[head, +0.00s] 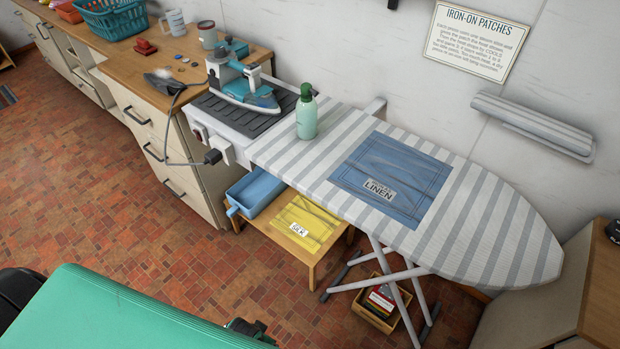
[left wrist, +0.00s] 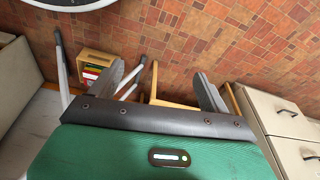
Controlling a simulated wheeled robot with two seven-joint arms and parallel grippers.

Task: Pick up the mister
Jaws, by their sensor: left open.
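The mister (head: 306,114) is a pale green bottle with a darker green top. It stands upright on the striped ironing board (head: 480,215), at its left end beside the iron rest, in the head view. It does not show in the left wrist view. My left gripper (left wrist: 165,88) shows in the left wrist view with its two grey fingers apart and nothing between them. The floor and the legs of furniture lie beyond it, and it is away from the mister. My right gripper is in neither view.
A teal steam iron (head: 246,92) stands on the dark rest just left of the mister, its cord hanging nearby. Below are a blue tub (head: 256,193) and a low wooden table with yellow cloth (head: 305,222).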

